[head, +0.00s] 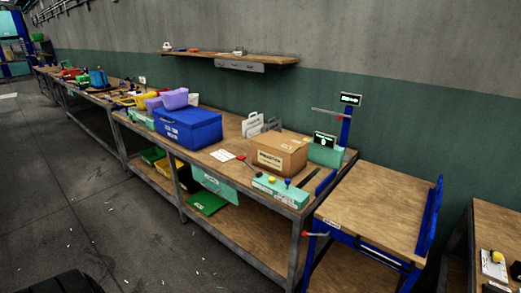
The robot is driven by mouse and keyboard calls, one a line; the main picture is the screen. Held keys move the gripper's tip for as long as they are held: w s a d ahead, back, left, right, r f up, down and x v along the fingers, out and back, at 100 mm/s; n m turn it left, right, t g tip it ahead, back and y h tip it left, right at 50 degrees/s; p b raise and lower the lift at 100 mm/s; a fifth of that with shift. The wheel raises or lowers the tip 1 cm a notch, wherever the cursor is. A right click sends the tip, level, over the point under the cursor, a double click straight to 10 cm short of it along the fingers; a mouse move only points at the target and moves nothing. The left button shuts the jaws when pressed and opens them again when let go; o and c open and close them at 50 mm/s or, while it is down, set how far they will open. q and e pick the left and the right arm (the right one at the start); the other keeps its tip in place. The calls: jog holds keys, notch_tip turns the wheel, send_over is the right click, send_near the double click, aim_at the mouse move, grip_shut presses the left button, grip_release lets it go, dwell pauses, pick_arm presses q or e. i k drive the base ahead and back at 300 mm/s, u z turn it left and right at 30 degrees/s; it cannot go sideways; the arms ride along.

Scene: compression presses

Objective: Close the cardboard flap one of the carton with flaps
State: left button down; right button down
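A brown cardboard carton (280,153) with dark print on its front stands on the long wooden workbench (229,132), right of the picture's middle. Its top looks mostly flat. The carton is too small in view to tell its separate flaps apart or how each one lies. Neither of my grippers shows in the head view.
A blue lidded box (187,128) stands left of the carton. A green control panel (281,191) with knobs is in front of the carton, and a green device (325,150) stands behind right. A lower wooden table (375,207) adjoins at right. The floor (90,200) in front is mostly open.

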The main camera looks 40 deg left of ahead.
aim_at(279, 144)
jog(key=z, duration=0.1)
jog(key=k, duration=0.25)
jog(key=u, duration=1.05)
jog(key=i, duration=1.7)
jog(key=z, duration=0.5)
